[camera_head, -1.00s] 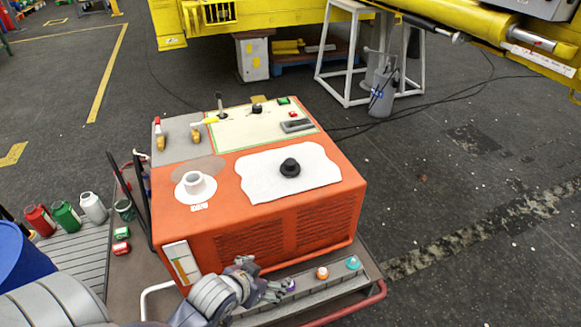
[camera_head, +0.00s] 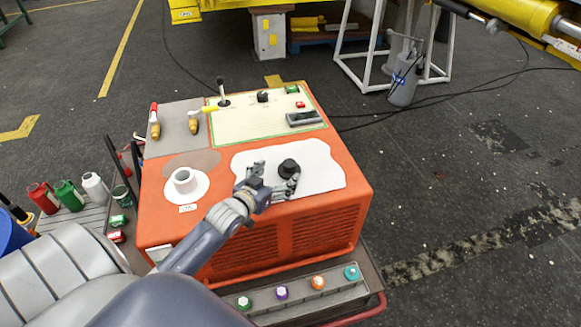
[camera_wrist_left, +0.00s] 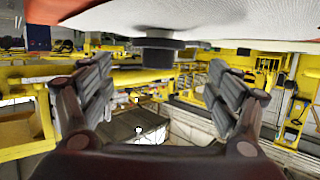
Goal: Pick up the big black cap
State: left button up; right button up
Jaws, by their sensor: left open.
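The big black cap (camera_head: 289,168) stands on a white cloth (camera_head: 322,176) on top of the orange machine. My left gripper (camera_head: 277,177) is open at the near left side of the cap, low over the cloth. In the left wrist view the picture is upside down, and the cap (camera_wrist_left: 160,52) shows ahead, between and beyond the two spread fingers of my left gripper (camera_wrist_left: 160,85). The fingers do not appear to touch it. My right gripper is not in view.
A white cup-like part (camera_head: 184,181) stands left on the orange machine (camera_head: 290,232). Coloured caps (camera_head: 318,282) line a tray in front. Bottles (camera_head: 95,188) stand at left.

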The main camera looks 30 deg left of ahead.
aim_at(286, 168)
pick_arm(q)
jog(key=shift+x, duration=1.05)
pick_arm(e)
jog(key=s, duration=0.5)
pick_arm(q)
jog(key=x, duration=0.4)
jog(key=shift+w+d, duration=0.15)
jog(key=shift+w, duration=0.1)
jog(key=shift+w+f, duration=0.25)
jog(key=shift+w, duration=0.2)
jog(key=shift+c, duration=1)
jog(key=c, duration=0.9)
jog(key=shift+c, duration=0.6)
jog(key=shift+r, duration=0.15)
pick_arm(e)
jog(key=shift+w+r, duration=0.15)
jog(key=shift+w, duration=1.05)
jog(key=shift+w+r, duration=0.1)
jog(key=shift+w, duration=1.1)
